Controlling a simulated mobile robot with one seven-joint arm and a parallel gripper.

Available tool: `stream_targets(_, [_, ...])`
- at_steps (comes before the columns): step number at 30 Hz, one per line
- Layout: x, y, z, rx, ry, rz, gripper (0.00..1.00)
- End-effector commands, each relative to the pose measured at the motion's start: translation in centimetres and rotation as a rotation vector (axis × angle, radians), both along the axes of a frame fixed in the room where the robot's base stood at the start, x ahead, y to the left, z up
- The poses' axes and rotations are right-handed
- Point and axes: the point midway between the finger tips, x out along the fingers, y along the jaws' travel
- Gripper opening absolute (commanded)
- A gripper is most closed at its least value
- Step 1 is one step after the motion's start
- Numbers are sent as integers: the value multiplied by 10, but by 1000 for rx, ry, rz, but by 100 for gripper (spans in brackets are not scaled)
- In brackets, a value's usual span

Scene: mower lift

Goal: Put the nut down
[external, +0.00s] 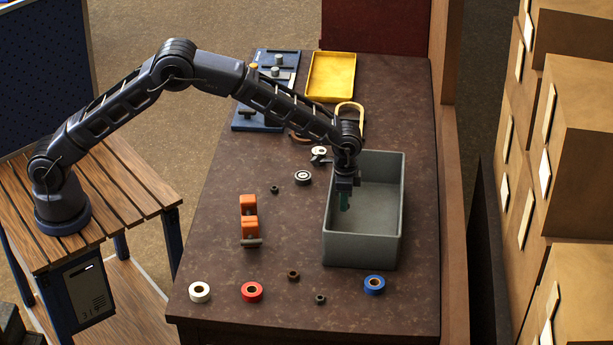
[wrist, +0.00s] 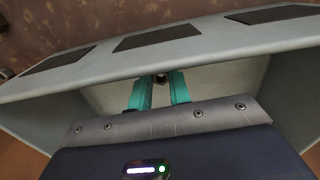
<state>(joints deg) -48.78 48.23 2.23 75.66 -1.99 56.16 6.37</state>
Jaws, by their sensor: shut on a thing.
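My gripper (external: 344,202) reaches down into the grey bin (external: 360,250) near its left wall, pointing downward. In the wrist view its two teal fingers (wrist: 160,88) are close together and shut on a small dark nut (wrist: 161,77) at their tips. The bin's pale inside and its rim (wrist: 190,58) lie around and beyond the fingers. The held nut cannot be made out in the external view. I cannot tell how far above the bin floor it is.
Loose dark nuts lie on the brown table (external: 215,235): one (external: 274,189) left of the bin, two (external: 293,275) (external: 320,299) in front. Tape rolls, white (external: 200,291), red (external: 251,291) and blue (external: 374,285), line the front. An orange clamp-like item (external: 249,228) stands left. A yellow tray (external: 331,76) lies behind.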

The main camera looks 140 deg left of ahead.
Motion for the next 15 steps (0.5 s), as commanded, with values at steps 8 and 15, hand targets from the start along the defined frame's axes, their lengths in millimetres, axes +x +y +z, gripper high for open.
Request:
stream_targets(8, [0, 0, -19, -1, 1, 0, 0])
stream_targets(15, [-1, 0, -47, 0, 1, 0, 0])
